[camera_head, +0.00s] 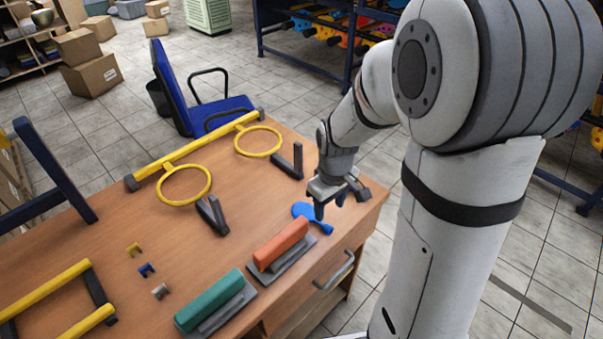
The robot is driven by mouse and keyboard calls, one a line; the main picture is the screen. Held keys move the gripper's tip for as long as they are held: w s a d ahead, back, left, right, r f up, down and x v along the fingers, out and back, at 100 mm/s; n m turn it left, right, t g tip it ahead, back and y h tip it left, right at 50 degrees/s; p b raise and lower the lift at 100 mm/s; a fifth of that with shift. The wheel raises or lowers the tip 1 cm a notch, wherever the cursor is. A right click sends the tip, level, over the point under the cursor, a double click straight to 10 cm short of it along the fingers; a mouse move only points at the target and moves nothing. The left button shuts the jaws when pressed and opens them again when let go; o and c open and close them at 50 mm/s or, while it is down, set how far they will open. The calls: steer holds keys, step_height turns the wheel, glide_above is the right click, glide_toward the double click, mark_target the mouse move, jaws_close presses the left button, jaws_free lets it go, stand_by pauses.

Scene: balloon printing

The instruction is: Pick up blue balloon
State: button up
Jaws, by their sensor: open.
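The blue balloon (315,217) lies flat and deflated on the wooden table, near its right front edge. Its round part is at the upper left and its narrow neck (328,230) points to the lower right. My gripper (331,206) points down over the balloon and hides part of it. The jaws are open, with nothing visible between them. I cannot tell exactly how high the fingertips are above the balloon.
An orange-handled block (281,243) and a green-handled block (210,299) lie along the front edge. A yellow frame with two rings (185,184) stands behind. Small coloured clips (146,270) lie at left. A blue chair (207,110) stands behind the table. The table's middle is clear.

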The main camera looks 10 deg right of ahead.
mark_target(326, 226)
steer(key=shift+w+a+f+n+p, duration=0.1)
steer(key=shift+w+f+n+p, duration=0.5)
steer(key=shift+w+f, duration=0.3)
steer(key=shift+f+p, duration=0.7)
steer(key=shift+f, duration=3.4)
steer(key=shift+d, duration=0.2)
steer(key=shift+c, duration=0.2)
steer(key=c, duration=0.8)
